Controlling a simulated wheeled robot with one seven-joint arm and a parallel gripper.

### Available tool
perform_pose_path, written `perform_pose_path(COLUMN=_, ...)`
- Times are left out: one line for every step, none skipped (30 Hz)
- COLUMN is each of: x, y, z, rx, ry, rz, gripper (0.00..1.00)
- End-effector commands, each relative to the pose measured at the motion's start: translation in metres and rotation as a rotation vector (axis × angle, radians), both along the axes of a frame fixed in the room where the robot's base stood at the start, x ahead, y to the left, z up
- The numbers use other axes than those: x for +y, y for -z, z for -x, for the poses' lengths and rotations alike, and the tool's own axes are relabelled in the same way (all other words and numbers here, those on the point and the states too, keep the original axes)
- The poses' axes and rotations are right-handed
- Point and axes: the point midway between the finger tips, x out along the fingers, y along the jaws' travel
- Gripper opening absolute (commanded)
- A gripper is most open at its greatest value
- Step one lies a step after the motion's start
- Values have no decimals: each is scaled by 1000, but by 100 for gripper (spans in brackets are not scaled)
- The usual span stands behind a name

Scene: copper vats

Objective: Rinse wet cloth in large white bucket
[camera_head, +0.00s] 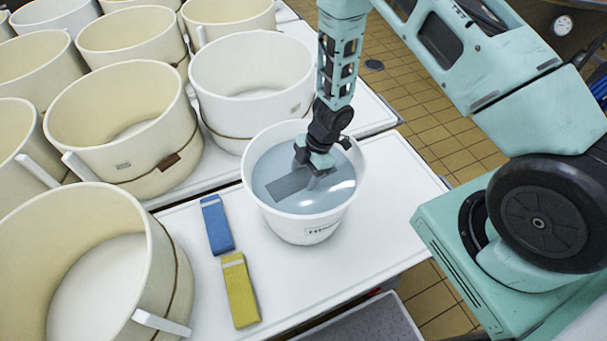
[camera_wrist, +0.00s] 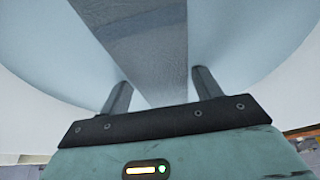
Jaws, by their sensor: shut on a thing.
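The large white bucket (camera_head: 301,228) stands on the white table and holds bluish water (camera_head: 335,188). A flat grey-blue strip of cloth (camera_head: 289,184) lies in the water inside the bucket. My gripper (camera_head: 318,172) reaches down into the bucket from above and is shut on the cloth. In the wrist view the cloth (camera_wrist: 145,45) runs between the two fingers of my gripper (camera_wrist: 160,92), with the water around it and the bucket's white wall at the edges. How deep the cloth lies in the water is hard to tell.
A blue folded cloth (camera_head: 217,226) and a yellow folded cloth (camera_head: 240,290) lie on the white table (camera_head: 375,238) left of the bucket. Several cream tubs (camera_head: 122,125) crowd the left side. A white tub (camera_head: 250,80) stands close behind the bucket. The table is clear to the bucket's right.

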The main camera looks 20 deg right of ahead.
Motion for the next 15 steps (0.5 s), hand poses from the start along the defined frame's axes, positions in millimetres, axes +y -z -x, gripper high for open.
perform_pose_path(x=0, y=0, z=0, rx=-1, ry=0, rz=-1, gripper=35)
perform_pose_path(x=0, y=0, z=0, rx=0, ry=0, rz=-1, gripper=35)
perform_pose_path(x=0, y=0, z=0, rx=0, ry=0, rz=-1, gripper=35)
perform_pose_path(x=0, y=0, z=0, rx=-1, ry=0, rz=-1, gripper=35)
perform_pose_path(x=0, y=-1, z=0, rx=-1, ry=0, rz=-1, gripper=35)
perform_pose_path(x=0, y=-2, z=0, rx=-1, ry=0, rz=-1, gripper=35)
perform_pose_path(x=0, y=-3, z=0, rx=-1, ry=0, rz=-1, gripper=35)
perform_pose_path(x=0, y=-5, z=0, rx=-1, ry=0, rz=-1, gripper=35)
perform_pose_path(x=0, y=-8, z=0, rx=-1, ry=0, rz=-1, gripper=35)
perform_pose_path(x=0, y=-11, z=0, rx=-1, ry=0, rz=-1, gripper=35)
perform_pose_path(x=0, y=-15, z=0, rx=-1, ry=-1, rz=-1, gripper=35)
perform_pose_path(x=0, y=-19, z=0, rx=-1, ry=-1, rz=-1, gripper=35)
perform_pose_path(x=0, y=-23, z=0, rx=-1, ry=-1, rz=-1, gripper=35)
perform_pose_path(x=0, y=-27, z=0, rx=-1, ry=0, rz=-1, gripper=35)
perform_pose_path(x=0, y=-31, z=0, rx=-1, ry=0, rz=-1, gripper=35)
